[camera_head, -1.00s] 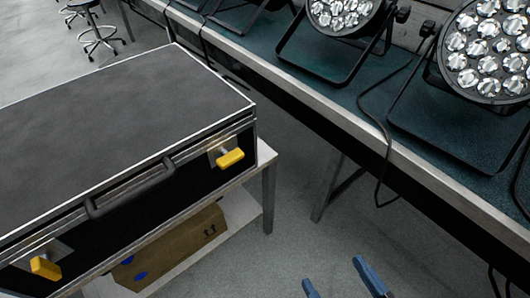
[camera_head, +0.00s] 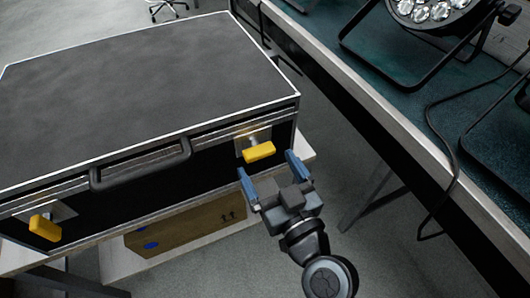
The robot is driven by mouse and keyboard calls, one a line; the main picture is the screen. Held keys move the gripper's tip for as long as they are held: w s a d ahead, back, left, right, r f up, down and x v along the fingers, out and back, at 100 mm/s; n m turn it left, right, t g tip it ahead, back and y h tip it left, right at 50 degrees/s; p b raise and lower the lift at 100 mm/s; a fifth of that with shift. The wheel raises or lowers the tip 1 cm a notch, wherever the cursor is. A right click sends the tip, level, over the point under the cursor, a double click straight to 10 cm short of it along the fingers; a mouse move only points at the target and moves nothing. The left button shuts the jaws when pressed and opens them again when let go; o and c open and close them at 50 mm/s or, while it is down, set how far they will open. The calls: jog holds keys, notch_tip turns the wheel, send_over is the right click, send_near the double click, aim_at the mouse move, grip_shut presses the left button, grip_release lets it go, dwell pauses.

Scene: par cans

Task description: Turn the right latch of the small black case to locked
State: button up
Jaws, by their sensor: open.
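The small black case (camera_head: 140,75) has silver edges and lies closed on a pale table. Its right latch (camera_head: 259,152) is a yellow handle on a metal plate at the right of the front face, lying nearly level with a slight tilt. The left latch (camera_head: 45,228) is also yellow, near the left end of the front. My gripper (camera_head: 270,168) is open, its two blue fingers pointing up toward the right latch, one at each side of it in the picture. I cannot tell whether they touch it. Nothing is held.
A black carry handle (camera_head: 140,165) sits between the latches. A cardboard box (camera_head: 185,228) lies on the shelf below. At the right, a long teal-topped bench (camera_head: 400,85) bears par cans (camera_head: 432,8), with a cable (camera_head: 440,165) hanging over its edge. Grey floor lies between.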

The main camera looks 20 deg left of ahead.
aim_at(262, 157)
jog(key=shift+x, duration=1.7)
jog(key=c, duration=1)
jog(key=shift+c, duration=0.2)
